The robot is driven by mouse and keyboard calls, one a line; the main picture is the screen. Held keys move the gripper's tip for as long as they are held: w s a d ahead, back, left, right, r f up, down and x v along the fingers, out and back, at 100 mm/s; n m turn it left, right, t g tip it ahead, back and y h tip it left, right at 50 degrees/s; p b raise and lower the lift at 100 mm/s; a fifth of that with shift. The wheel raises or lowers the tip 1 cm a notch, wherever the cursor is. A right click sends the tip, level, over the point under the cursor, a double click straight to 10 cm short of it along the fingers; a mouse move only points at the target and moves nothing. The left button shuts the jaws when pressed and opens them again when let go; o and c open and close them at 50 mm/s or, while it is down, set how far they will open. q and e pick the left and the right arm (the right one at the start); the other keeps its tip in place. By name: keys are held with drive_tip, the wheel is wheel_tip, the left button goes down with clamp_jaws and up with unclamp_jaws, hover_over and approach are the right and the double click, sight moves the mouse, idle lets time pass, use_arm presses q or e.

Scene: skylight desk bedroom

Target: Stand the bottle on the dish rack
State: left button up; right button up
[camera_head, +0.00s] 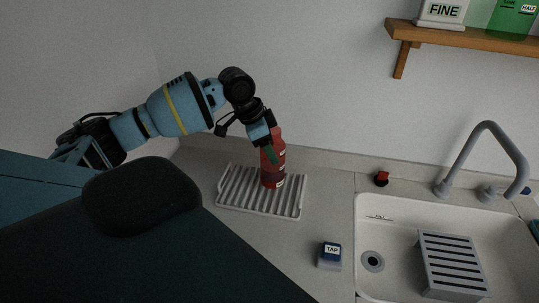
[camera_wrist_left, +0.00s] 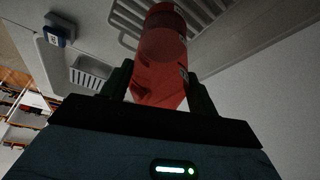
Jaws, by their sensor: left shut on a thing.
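The red bottle (camera_head: 272,170) is upright at the dish rack in the head view, its base over the ribbed surface. Whether its base touches the ribs, I cannot tell. The dish rack (camera_head: 232,202) is a pale ribbed tray on the counter, left of the sink. My left gripper (camera_head: 272,150) reaches in from the upper left and is shut on the bottle's side. In the left wrist view the red bottle (camera_wrist_left: 160,62) sits between the two dark fingers (camera_wrist_left: 160,92), with the rack (camera_wrist_left: 130,18) behind it. My right gripper is not in view.
The sink (camera_head: 405,222) with a grey slatted insert (camera_head: 452,262) is to the right, under a curved faucet (camera_head: 487,130). A blue block marked TAP (camera_head: 330,255) stands on the counter. A small red-and-black item (camera_head: 381,178) is behind the sink. A wooden shelf (camera_head: 460,37) hangs above.

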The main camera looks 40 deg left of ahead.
use_arm(q)
drive_tip(key=shift+d+f, duration=0.15)
drive_tip(key=shift+f, duration=1.3)
drive_tip(key=o, duration=1.7)
drive_tip(key=v, duration=1.2)
drive_tip(key=shift+d, duration=0.15)
